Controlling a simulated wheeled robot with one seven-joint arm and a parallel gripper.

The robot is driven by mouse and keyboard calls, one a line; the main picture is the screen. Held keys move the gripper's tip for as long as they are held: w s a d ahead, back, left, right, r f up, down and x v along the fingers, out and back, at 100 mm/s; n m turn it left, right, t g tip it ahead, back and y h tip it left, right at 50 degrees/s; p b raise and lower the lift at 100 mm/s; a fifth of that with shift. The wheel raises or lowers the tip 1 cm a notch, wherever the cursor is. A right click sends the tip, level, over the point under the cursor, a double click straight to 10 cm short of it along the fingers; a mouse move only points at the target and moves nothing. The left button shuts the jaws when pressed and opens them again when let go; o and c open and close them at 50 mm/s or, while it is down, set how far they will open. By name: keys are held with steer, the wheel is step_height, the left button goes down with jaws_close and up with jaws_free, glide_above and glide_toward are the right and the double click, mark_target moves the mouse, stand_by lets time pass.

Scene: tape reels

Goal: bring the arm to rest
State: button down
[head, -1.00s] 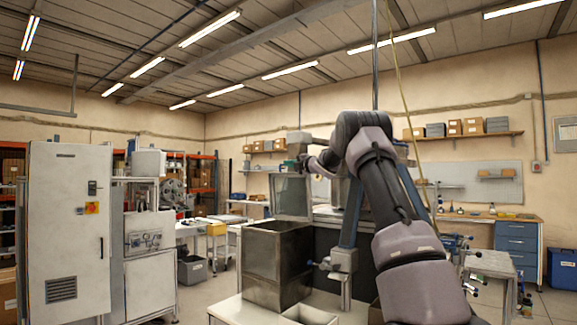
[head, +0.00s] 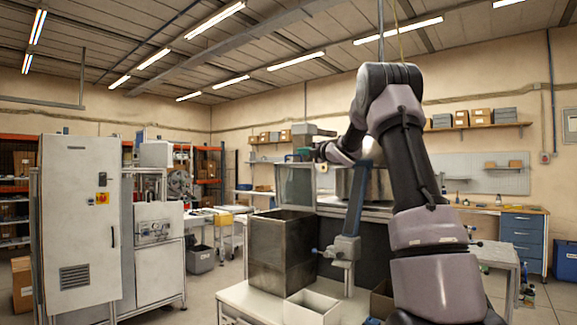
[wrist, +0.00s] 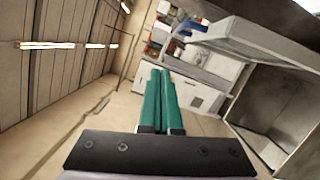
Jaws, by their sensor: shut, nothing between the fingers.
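My arm (head: 412,165) rises at the right of the head view, bends at a high elbow and reaches left and away from me. My gripper (head: 303,153) is at its far end, small and partly hard to make out against the machine behind it. In the wrist view my gripper (wrist: 160,85) shows two long green fingers lying together, shut, with nothing between them. The fingers are in the air and touch nothing that I can see.
An open dark metal bin (head: 259,247) stands below the gripper; it also shows at the right of the wrist view (wrist: 262,105). A white open box (head: 311,303) sits beside it on the bench. A tall white cabinet (head: 80,190) stands left. Open floor lies between.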

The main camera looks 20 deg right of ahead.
steer(key=s+d+r+m+g+h, duration=0.1)
steer(key=s+r+m+g+h, duration=0.15)
steer(key=s+m+h, duration=1.1)
steer(key=s+a+f+m+g+y, duration=0.2)
steer(key=s+f+m, duration=0.3)
steer(key=s, duration=0.8)
steer(key=s+a+f+m+g+y, duration=0.3)
steer(key=s+a+f+m, duration=0.2)
steer(key=s, duration=0.8)
steer(key=s+a+f+m+g+y, duration=0.3)
steer(key=s+f+m, duration=0.3)
steer(key=s+f, duration=0.3)
steer(key=s+a, duration=0.1)
steer(key=s, duration=0.2)
steer(key=shift+s+a+y, duration=0.15)
steer(key=shift+s+y, duration=0.2)
steer(key=shift+s, duration=0.05)
